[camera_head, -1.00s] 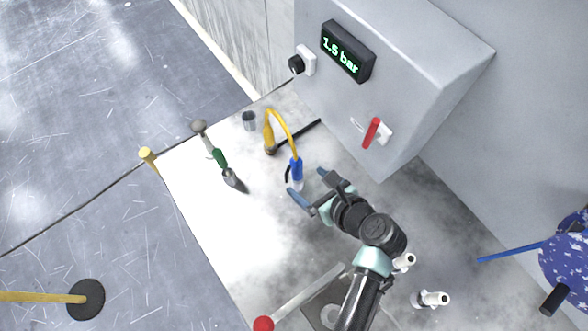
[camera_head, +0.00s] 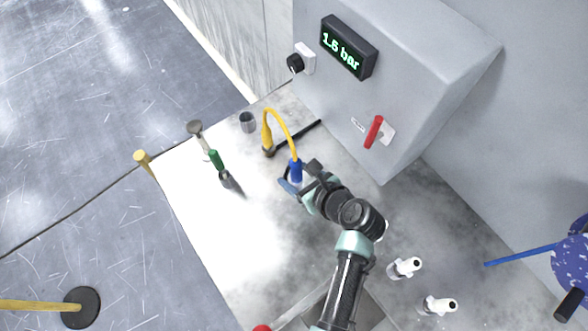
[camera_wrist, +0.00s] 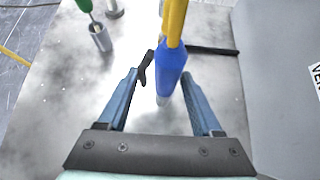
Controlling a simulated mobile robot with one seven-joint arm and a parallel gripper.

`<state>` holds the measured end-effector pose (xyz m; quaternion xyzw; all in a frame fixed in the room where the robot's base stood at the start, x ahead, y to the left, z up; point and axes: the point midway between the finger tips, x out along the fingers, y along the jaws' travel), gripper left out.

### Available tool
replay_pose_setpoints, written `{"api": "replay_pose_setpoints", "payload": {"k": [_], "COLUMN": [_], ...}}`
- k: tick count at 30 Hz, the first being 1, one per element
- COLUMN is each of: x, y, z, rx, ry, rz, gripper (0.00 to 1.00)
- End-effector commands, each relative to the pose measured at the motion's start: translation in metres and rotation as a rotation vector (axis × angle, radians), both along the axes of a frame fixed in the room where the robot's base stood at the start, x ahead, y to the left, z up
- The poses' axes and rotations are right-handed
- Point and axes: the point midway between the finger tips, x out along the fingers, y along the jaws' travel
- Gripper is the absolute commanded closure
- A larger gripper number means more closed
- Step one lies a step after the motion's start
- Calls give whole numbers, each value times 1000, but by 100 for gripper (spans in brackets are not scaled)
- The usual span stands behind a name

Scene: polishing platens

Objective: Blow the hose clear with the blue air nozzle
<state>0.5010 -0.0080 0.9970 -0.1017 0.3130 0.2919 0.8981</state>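The blue air nozzle (camera_head: 295,170) stands upright on the bench, with a yellow hose (camera_head: 281,115) arching from its top to a yellow fitting (camera_head: 267,137). In the wrist view the nozzle (camera_wrist: 171,72) has a black lever on its left side and a pale lower end. My gripper (camera_head: 297,184) is at the nozzle. Its blue fingers are apart in the wrist view (camera_wrist: 161,76), one on each side of the nozzle, with gaps showing. The nozzle's lower end is partly hidden by my gripper in the head view.
A grey control box carries a green-lit bar display (camera_head: 347,48), a black knob (camera_head: 295,63) and a red lever (camera_head: 373,132). White fittings (camera_head: 404,268) are at lower right.

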Motion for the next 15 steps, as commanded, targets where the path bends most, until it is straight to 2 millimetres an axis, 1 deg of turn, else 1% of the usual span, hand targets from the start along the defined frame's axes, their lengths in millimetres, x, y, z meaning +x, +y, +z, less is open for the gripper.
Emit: {"api": "replay_pose_setpoints", "payload": {"k": [1,10,11,15], "x": [0,-1,-1,-1], "y": [0,1,1,2], "z": [0,0,-1,0], "rx": [0,2,2,4], "ry": [0,3,3,3], "rz": [0,3,3,4], "gripper": [44,98,100,100]}}
